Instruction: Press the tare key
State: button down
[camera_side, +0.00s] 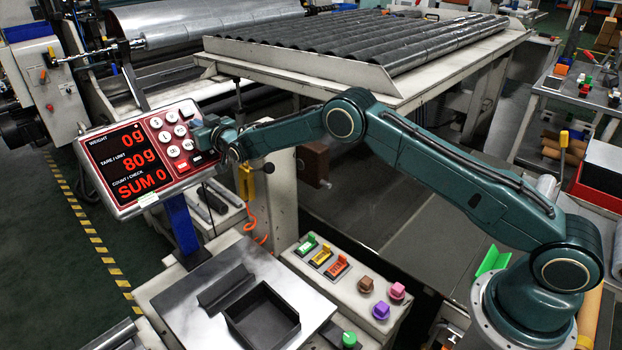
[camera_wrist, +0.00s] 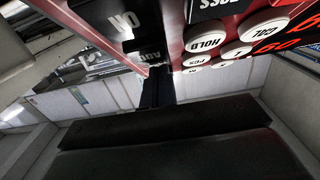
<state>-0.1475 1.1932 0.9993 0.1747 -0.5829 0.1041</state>
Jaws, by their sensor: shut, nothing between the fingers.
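The red-faced scale panel (camera_side: 140,150) stands at the left in the side view, its display reading 0g, 80g and SUM 0. Its round white keys (camera_side: 173,151) are right of the display. I cannot tell which one is the tare key. My gripper (camera_side: 204,132) is shut and empty at the panel's right edge, in front of the upper right of the keypad and hiding part of it. I cannot tell whether it touches a key. The wrist view shows the panel upside down at the top, with a HOLD key (camera_wrist: 206,41) and several other round keys.
A blue post (camera_side: 181,222) holds the panel above a metal plate with a black open tray (camera_side: 262,318). Several coloured switches (camera_side: 322,256) and knobs (camera_side: 381,311) sit on a bench right of it. A rack of dark rollers (camera_side: 370,40) stands behind my arm.

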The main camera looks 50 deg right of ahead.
jog(key=shift+s+d+f, duration=0.1)
jog(key=shift+s+f, duration=0.1)
jog(key=shift+f, duration=0.6)
jog(key=r, duration=0.1)
jog(key=s+r, duration=0.1)
jog(key=r, duration=0.1)
jog(key=s+r, duration=0.1)
jog(key=shift+s+r, duration=0.15)
jog(key=s, duration=1)
jog(key=shift+r, duration=0.35)
